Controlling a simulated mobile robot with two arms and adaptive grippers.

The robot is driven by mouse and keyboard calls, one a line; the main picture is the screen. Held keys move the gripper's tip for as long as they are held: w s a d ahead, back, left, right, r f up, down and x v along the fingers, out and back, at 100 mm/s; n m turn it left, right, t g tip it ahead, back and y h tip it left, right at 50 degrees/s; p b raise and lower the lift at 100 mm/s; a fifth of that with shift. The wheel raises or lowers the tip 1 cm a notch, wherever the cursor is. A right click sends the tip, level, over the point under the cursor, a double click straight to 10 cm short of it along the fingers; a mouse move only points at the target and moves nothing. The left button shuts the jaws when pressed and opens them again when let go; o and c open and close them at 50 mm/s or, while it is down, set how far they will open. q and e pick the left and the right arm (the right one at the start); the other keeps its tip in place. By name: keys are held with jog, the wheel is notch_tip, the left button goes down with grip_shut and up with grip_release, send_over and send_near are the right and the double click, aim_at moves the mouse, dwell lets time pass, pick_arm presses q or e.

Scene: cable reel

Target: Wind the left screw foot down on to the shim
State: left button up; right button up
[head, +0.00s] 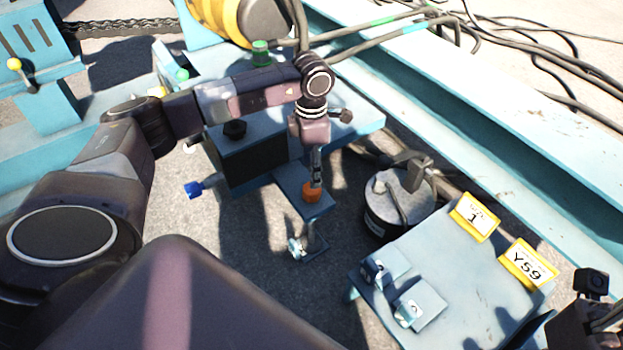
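An orange knob (312,195) tops the screw at the end of a blue bracket (290,180). My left gripper (316,184) points straight down at the knob, its fingertips at the knob's top. The fingers are seen nearly edge-on, so their grip on it is unclear. Below the bracket, the screw's silver foot (297,248) stands by a small bluish plate (313,252) on the ground, perhaps the shim. Whether they touch cannot be told. Dark parts at the lower right edge look like my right gripper (590,310), cut off by the frame.
A dark round canister (380,228) stands just right of the bracket. A blue table (425,262) carries yellow tags (475,217) and small blocks. A blue-handled fitting (196,189) sticks out at left. A long blue beam (500,130) and cables (520,40) lie beyond.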

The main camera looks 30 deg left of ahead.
pick_arm(q)
jog(key=shift+r, duration=1.5)
